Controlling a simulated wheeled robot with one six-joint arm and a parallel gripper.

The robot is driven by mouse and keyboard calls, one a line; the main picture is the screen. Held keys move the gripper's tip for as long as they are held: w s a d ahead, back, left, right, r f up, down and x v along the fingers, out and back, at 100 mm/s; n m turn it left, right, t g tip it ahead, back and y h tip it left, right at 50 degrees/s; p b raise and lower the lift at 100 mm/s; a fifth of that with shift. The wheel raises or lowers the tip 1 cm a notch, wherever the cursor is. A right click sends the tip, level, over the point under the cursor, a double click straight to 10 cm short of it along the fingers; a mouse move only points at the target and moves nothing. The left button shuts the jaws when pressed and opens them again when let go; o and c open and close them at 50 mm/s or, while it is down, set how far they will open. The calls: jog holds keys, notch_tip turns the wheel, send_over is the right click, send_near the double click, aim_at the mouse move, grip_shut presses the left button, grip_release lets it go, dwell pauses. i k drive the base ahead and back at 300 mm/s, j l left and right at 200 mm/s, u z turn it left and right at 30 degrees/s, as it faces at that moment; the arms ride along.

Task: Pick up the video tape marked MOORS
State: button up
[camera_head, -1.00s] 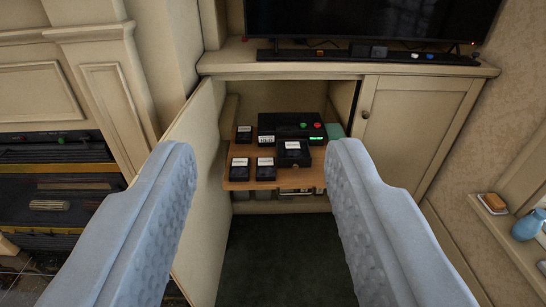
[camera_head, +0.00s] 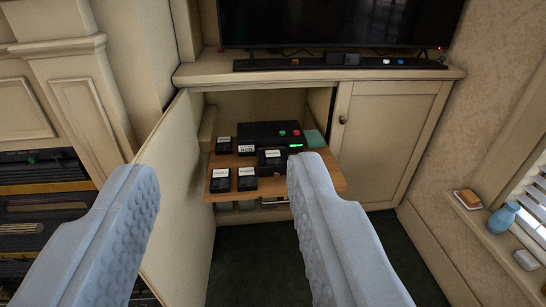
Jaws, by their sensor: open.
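Several small black video tapes with white labels lie on a wooden pull-out shelf (camera_head: 330,184) in an open cabinet. Two are at the front left: one tape (camera_head: 220,187) and another just right of it (camera_head: 247,185). Another tape (camera_head: 223,151) lies behind them, and a white label (camera_head: 246,149) shows beside it. A black item with a white label (camera_head: 271,164) sits in front of the black player (camera_head: 265,132). The labels are too small to read, so I cannot tell which says MOORS. My gripper (camera_head: 222,168) is open and empty, its fingers spread either side of the tapes in the picture, nearer the camera.
The cabinet's left door (camera_head: 180,200) stands open beside the shelf; the right door (camera_head: 385,140) is shut. A television (camera_head: 340,22) stands above. A fireplace (camera_head: 40,210) is at left. A ledge at right holds a blue jug (camera_head: 503,217). Dark carpet (camera_head: 250,265) lies clear below.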

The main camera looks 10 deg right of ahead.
aim_at(272, 157)
jog(key=i+l, duration=0.15)
jog(key=i, duration=0.25)
jog(key=i+l, duration=0.15)
jog(key=i, duration=0.3)
jog(key=i+l, duration=0.2)
jog(key=i, duration=0.2)
